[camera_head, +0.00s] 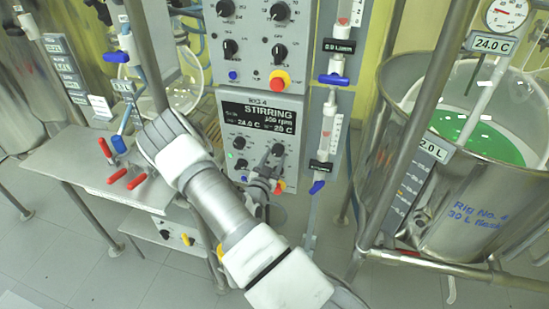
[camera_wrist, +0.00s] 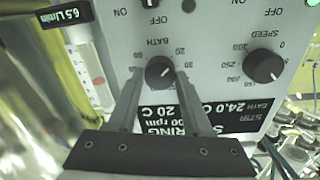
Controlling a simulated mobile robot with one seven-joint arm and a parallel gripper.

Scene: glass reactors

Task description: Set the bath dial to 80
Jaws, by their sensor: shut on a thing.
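The bath dial (camera_wrist: 160,71) is a round black knob on the grey control panel. In the upside-down wrist view, the word BATH and scale numbers show around it. My gripper (camera_wrist: 160,78) has one finger on each side of the dial and is shut on it. In the head view, my gripper (camera_head: 273,166) is at the lower panel, at the right-hand knob (camera_head: 278,150). The panel display (camera_head: 262,117) reads STIRRING, with bath 24.0 C and 20 C beside it. The dial's pointer mark is not clear.
The speed dial (camera_wrist: 264,66) is beside the bath dial. A red-and-yellow stop button (camera_head: 279,81) is on the panel above. A steel tank (camera_head: 470,210) with green liquid stands at right. A metal shelf (camera_head: 85,165) with red-handled valves is at left.

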